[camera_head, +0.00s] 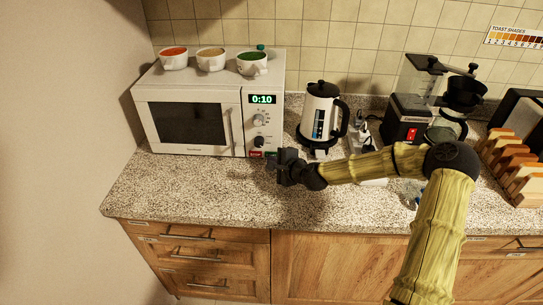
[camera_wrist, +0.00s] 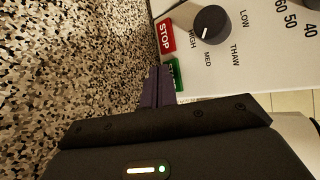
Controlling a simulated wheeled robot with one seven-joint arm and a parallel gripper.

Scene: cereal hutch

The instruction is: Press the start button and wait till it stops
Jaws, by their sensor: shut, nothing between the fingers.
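The white microwave (camera_head: 187,113) stands on the counter with its door closed, and its display (camera_head: 262,99) reads 0:10. In the wrist view the red STOP button (camera_wrist: 166,35) and the green start button (camera_wrist: 181,74) sit at the edge of the control panel. My gripper (camera_head: 273,162) is shut and empty in front of the panel's lower corner. In the wrist view its closed fingertips (camera_wrist: 159,84) are right beside the green button and hide part of its label. I cannot tell whether they touch it. A dark dial (camera_wrist: 212,22) shows near the buttons.
Bowls, including a red-filled one (camera_head: 174,59), stand on the microwave. A white kettle (camera_head: 320,112) is just right of it. A coffee machine (camera_head: 408,118) and a rack of bread slices (camera_head: 512,160) stand further right. The front left of the speckled counter (camera_head: 180,190) is clear.

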